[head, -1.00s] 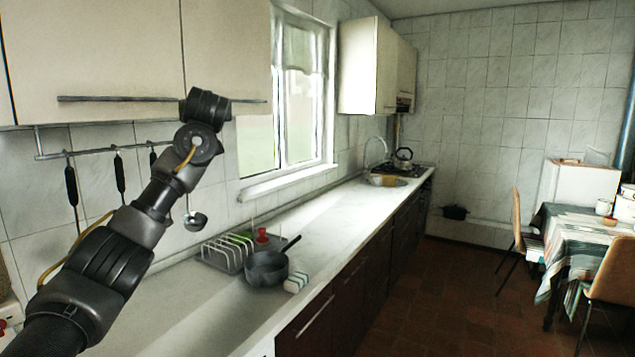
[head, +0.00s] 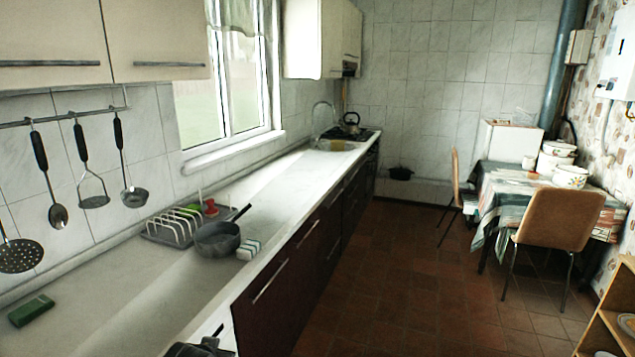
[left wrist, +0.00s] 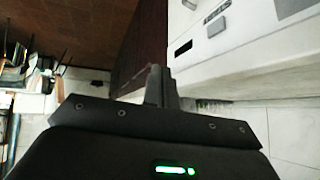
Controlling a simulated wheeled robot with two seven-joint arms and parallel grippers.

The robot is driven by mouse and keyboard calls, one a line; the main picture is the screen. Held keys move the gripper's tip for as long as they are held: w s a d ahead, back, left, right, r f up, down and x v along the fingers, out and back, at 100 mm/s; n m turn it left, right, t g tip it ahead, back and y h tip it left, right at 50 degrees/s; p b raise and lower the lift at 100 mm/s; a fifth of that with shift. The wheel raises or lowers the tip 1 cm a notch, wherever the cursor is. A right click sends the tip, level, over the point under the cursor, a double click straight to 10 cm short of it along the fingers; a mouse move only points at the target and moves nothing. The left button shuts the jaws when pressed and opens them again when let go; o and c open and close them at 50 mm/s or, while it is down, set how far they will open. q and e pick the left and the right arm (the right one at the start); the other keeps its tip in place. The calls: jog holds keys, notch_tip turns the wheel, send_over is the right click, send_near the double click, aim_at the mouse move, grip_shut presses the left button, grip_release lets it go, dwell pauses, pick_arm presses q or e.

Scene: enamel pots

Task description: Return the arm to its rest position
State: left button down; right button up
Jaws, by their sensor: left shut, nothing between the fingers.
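My left gripper (left wrist: 161,84) shows in the left wrist view with its two dark fingers together and nothing between them. In that view it is beside a white front with a dark slot and small panels, above the tiled floor. In the head view the long left arm no longer crosses the picture. Only a dark shape shows at the bottom edge, and I cannot tell which part it is. My right gripper is in neither view.
A grey saucepan (head: 217,239) stands on the counter (head: 160,300) by a dish rack (head: 172,228). A green sponge (head: 31,310) lies at the left. Utensils hang from a rail. A chair (head: 560,218) and table stand right; the floor (head: 410,275) between is clear.

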pick_arm(q)
jog(key=s+f+g+h, duration=0.1)
jog(key=s+f+g, duration=0.25)
jog(key=s, duration=1.35)
jog(key=s+f+g, duration=0.2)
jog(key=s+f, duration=0.3)
jog(key=s, duration=1.3)
notch_tip(320, 180, down, 27)
jog(key=s+a+f+g, duration=0.1)
jog(key=s+f, duration=0.6)
jog(key=s, duration=0.1)
jog(key=s+a+f+m+g, duration=0.1)
jog(key=s+a+f, duration=0.1)
jog(key=s+f, duration=0.6)
jog(key=shift+s+a, duration=0.25)
jog(key=shift+s, duration=0.3)
